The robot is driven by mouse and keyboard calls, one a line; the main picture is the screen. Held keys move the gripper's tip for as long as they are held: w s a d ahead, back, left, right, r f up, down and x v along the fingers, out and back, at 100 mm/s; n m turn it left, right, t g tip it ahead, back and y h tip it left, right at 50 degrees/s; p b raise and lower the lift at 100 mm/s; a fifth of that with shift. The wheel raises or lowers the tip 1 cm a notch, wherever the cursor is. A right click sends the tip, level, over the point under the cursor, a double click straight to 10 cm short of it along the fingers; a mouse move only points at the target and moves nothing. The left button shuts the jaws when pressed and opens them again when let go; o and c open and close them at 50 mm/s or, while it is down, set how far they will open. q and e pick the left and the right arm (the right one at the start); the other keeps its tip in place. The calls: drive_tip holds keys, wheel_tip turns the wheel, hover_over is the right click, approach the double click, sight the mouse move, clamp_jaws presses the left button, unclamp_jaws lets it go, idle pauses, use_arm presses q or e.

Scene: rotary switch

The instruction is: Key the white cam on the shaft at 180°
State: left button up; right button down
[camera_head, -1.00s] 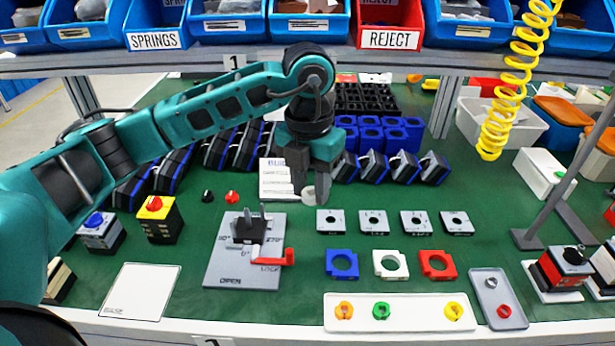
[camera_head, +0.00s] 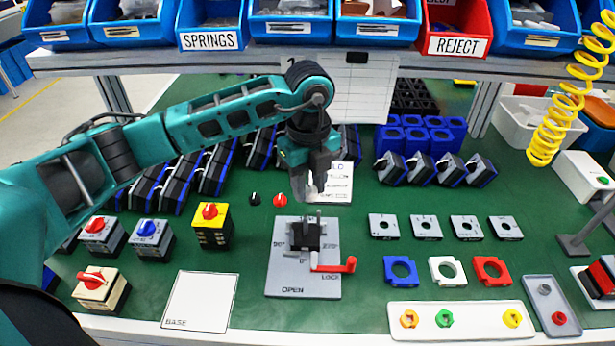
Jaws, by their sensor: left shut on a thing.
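My left gripper (camera_head: 311,186) is shut on a small pale piece, seemingly the white cam (camera_head: 311,192), which is mostly hidden between the fingers. The gripper points down and shows just above and behind the fixture in the picture; a gap seems to remain. The fixture is a grey plate (camera_head: 290,278) marked 90°, 270°, 0°, OPEN and LOCK. A dark block (camera_head: 306,237) with upright pins, seemingly including the shaft, stands on it. Its red lever (camera_head: 335,266) points right, by LOCK. My right gripper is not in view.
A white tray (camera_head: 462,330) holds orange, green and yellow cams. Blue, white and red rings (camera_head: 491,270) and several grey plates (camera_head: 383,227) lie right of the fixture. A white BASE sheet (camera_head: 199,301) and finished-looking switches (camera_head: 212,227) are at left. A shelf with bins crosses above.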

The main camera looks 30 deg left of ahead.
sight(306, 216)
use_arm(q)
drive_tip(key=shift+a+f+n, duration=0.1)
drive_tip(key=shift+a+n, duration=0.2)
drive_tip(key=shift+a, duration=0.05)
drive_tip(key=shift+f, duration=0.15)
drive_tip(key=shift+f+b, duration=1.65)
drive_tip(key=shift+f, duration=0.6)
drive_tip(key=shift+f, duration=0.15)
drive_tip(key=shift+f+b, duration=0.8)
drive_tip(key=shift+f, duration=0.2)
drive_tip(key=o, duration=1.1)
drive_tip(key=shift+c, duration=0.2)
